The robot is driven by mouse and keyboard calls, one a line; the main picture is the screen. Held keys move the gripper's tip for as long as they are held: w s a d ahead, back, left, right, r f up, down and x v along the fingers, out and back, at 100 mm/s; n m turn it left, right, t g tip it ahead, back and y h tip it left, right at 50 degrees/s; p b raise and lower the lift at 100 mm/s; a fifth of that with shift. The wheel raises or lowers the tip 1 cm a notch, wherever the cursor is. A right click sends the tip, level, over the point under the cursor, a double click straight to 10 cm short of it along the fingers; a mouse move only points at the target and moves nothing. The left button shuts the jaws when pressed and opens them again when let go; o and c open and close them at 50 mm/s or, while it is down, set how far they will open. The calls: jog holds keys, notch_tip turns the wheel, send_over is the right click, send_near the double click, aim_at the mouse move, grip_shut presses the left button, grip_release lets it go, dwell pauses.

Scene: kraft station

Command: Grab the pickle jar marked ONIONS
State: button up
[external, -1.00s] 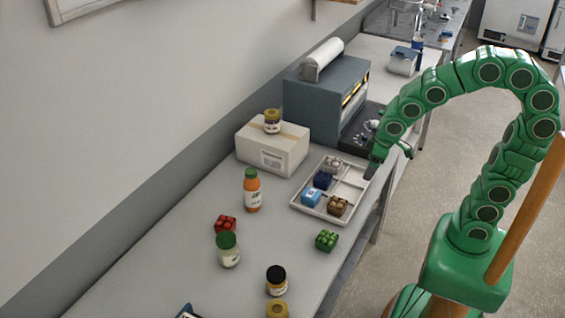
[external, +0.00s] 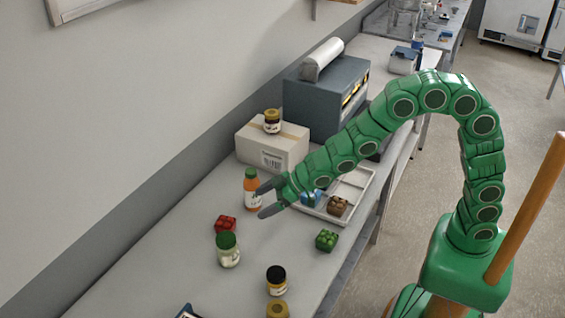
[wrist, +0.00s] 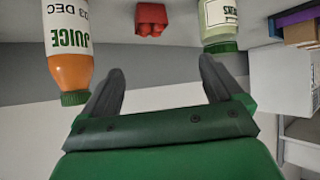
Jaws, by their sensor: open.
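A pale jar with a green lid (external: 228,248) stands upright on the bench. It also shows at the top right of the wrist view (wrist: 219,18), upside down in the picture, its label cut off and only partly readable. Jars with a black lid (external: 276,281) and a yellow lid (external: 277,310) stand nearer the camera, and another yellow-lidded jar (external: 272,122) sits on the carton; their labels are not readable. My gripper (external: 262,201) is open and empty, above the bench beside the juice bottle. In the wrist view, its fingers (wrist: 161,66) are apart with nothing between them.
An orange juice bottle (external: 251,190) stands close behind my gripper. A divided tray (external: 350,192) sits under my arm, near the carton (external: 262,152).

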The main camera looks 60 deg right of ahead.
aim_at(221, 242)
jog(key=a+y, duration=0.1)
jog(key=a, duration=0.3)
jog(key=a+f+n+y, duration=0.1)
jog(key=a, duration=0.3)
jog(key=a+f+y, duration=0.1)
jog(key=a, duration=0.3)
jog(key=shift+w+f+n+y, duration=0.1)
jog(key=shift+w+n+y, duration=0.3)
jog(key=shift+x, duration=3.75)
jog(key=shift+s+f, duration=0.1)
jog(key=shift+c, duration=0.2)
jog(key=c, duration=1.5)
